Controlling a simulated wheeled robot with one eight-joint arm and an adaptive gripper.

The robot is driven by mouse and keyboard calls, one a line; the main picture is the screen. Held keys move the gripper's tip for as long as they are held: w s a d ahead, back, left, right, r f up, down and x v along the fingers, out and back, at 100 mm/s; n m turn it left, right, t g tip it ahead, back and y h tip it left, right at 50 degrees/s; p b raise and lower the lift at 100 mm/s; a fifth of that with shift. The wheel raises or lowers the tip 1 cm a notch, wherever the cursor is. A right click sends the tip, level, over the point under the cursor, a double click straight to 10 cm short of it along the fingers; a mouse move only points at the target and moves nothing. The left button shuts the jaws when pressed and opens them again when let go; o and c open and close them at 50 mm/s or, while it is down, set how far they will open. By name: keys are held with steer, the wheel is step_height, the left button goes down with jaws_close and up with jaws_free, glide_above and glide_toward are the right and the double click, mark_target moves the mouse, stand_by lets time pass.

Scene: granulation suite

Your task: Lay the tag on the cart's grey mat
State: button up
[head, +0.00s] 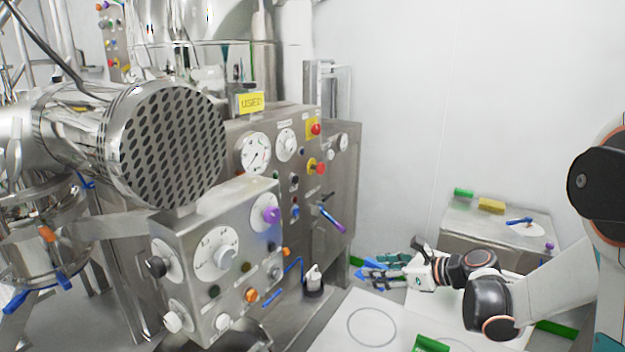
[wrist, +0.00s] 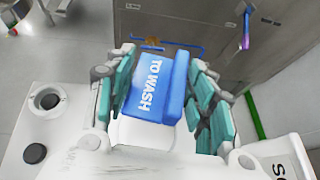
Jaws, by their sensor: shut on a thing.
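My gripper (head: 378,272) has teal-padded fingers. It is shut on a blue tag (wrist: 153,92) that reads "TO WASH" in white. In the wrist view the tag lies between the two fingers, clear of the floor and tilted. In the head view the tag is small and partly hidden by the fingers. My gripper is above the gap between the steel machine and a white-topped surface (head: 345,325), which bears a grey ring outline. I cannot make out a grey mat for certain; my arm covers part of that surface.
The steel control panel (head: 225,255) with knobs stands left of my gripper. A yellow "USED" tag (head: 251,102) is on the machine behind. A steel-topped cabinet (head: 475,222) with a yellow block (head: 491,206) stands at the back right. A green block (head: 431,344) is at the front.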

steer(key=m+t+h, duration=0.1)
steer(key=s+m+h, duration=0.1)
steer(key=shift+s+a+r+m+t, duration=0.2)
steer(key=shift+a+m+t, duration=0.1)
steer(key=shift+t, duration=0.1)
steer(key=shift+s+d+r+m+t+h, duration=0.1)
steer(key=shift+s+r+m+t+h, duration=0.2)
steer(key=shift+m+h, duration=0.25)
steer(key=shift+s+d+r+m+t+h, duration=0.1)
steer(key=shift+s+r+m+t+h, duration=0.1)
steer(key=shift+s+m+t+h, duration=0.25)
steer(key=shift+s+d+r+m+h, duration=0.35)
steer(key=shift+s+r+m+h, duration=0.3)
steer(key=shift+m+h, duration=0.2)
steer(key=shift+s, duration=0.1)
